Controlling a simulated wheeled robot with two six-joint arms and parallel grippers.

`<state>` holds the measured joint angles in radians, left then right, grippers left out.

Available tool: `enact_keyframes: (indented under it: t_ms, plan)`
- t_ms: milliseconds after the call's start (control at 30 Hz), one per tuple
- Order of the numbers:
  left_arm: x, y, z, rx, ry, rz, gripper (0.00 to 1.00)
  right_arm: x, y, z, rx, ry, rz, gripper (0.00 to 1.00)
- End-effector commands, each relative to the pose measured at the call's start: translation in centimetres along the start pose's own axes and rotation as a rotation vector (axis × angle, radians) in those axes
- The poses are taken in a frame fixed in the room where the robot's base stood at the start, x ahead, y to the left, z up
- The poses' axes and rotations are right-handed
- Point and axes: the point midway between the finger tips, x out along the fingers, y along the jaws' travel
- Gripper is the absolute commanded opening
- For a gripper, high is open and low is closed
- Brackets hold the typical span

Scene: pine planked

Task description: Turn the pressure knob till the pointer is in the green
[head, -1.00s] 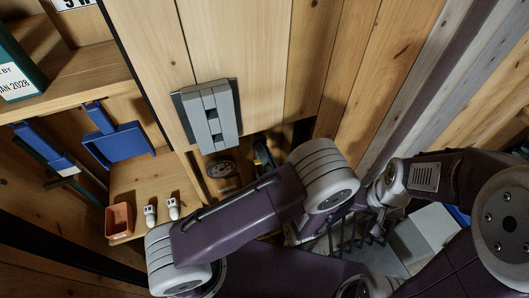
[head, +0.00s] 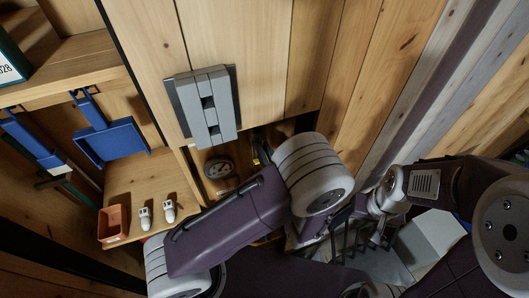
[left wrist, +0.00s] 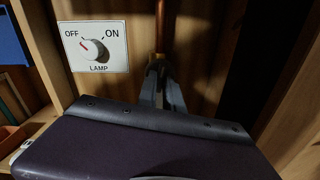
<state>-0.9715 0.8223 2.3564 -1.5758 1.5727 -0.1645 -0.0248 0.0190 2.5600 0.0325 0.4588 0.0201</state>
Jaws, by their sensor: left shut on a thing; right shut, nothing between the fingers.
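In the left wrist view my left gripper (left wrist: 162,88) has its fingers together at the lower end of an upright copper pipe (left wrist: 160,28). It is shut on what I take to be the pressure knob, which the fingers and my own arm mostly hide. In the head view my left arm covers that spot. No pointer or green band can be made out. A dark round fitting (head: 219,168) sits in the recess, too small to read. My right gripper (head: 380,228) is shut and empty at the lower right, partly hidden by my arm.
A white lamp switch plate (left wrist: 95,46) is left of the pipe. A grey block (head: 207,108) juts from the wood panel above the recess. A blue dustpan (head: 112,143) hangs at the left, over an orange pot (head: 113,223) and two small white objects (head: 157,214).

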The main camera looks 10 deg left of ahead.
Motion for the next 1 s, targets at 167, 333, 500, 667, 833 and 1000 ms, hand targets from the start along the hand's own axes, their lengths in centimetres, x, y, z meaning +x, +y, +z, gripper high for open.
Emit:
enact_keyframes:
  t_ms: [167, 333, 500, 667, 833, 1000]
  plan:
    - [0.02, 0.02, -0.28, -0.028, 0.007, 0.001, 0.0, 0.3, 0.01, 0.03, 0.0, 0.0, 0.0, 0.0]
    - [0.02, 0.02, -0.26, -0.035, 0.007, 0.001, 0.0, 0.32, 0.01, 0.03, 0.0, 0.0, 0.0, 0.0]
    - [0.02, 0.02, -0.28, -0.034, 0.008, 0.0, 0.0, 0.31, 0.01, 0.03, 0.0, 0.0, 0.0, 0.0]
    - [0.02, 0.02, -0.27, -0.034, 0.007, 0.0, 0.3, 0.31, 0.01, 0.03, 0.0, 0.0, 0.0, 0.0]
    - [0.01, 0.0, -0.18, -0.035, 0.005, 0.0, 0.33, 0.3, 0.0, 0.03, 0.0, 0.0, 0.0, 0.0]
    - [-0.16, -0.05, -0.14, -0.036, 0.003, -0.001, 0.33, 0.36, 0.01, 0.04, 0.0, 0.0, 0.0, 0.0]
